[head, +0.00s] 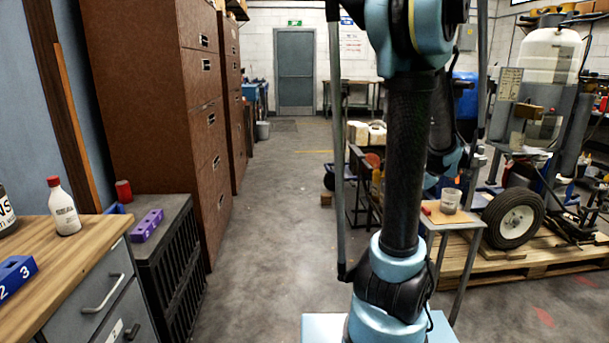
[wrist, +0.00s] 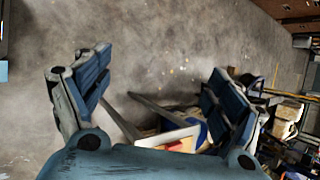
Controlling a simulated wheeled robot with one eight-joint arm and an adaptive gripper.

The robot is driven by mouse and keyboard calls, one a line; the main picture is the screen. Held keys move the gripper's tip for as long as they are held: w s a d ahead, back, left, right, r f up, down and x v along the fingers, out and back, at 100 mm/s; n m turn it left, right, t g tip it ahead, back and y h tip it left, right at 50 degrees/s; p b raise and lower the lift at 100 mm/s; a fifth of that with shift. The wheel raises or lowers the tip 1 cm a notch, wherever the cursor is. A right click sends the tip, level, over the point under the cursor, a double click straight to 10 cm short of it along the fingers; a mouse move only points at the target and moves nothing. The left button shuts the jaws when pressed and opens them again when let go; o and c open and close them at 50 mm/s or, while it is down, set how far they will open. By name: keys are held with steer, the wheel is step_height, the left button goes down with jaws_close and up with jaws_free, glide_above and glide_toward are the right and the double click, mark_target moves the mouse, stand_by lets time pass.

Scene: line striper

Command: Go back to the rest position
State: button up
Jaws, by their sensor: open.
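The cup is apart from my arm in this view.
A wooden-topped workbench (head: 90,250) with a white red-capped bottle (head: 64,207) and blue block (head: 14,274) is at left, beside a black crate (head: 176,270) bearing a purple block (head: 147,225). Brown cabinets (head: 160,100) line the left. The line striper (head: 515,218) stands on a pallet at right. The central floor is clear.

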steer(key=s+a+f+n+g+h, duration=0.2)
steer(key=s+a+n+g, duration=0.1)
steer(key=s+a+n, duration=0.7)
steer(key=s+a+f+n+h, duration=0.1)
steer(key=s+f+n, duration=0.1)
steer(key=s, duration=0.4)
steer(key=s+a+f+n+h, duration=0.2)
steer(key=s+n, duration=0.3)
steer(key=s, duration=0.1)
steer(key=shift+s+a+f+n, duration=0.2)
steer(key=shift+s+f+n, duration=0.05)
steer(key=shift+f+n, duration=0.05)
steer(key=shift+w+f, duration=0.2)
steer(key=shift+w, duration=0.2)
steer(key=shift+d, duration=0.1)
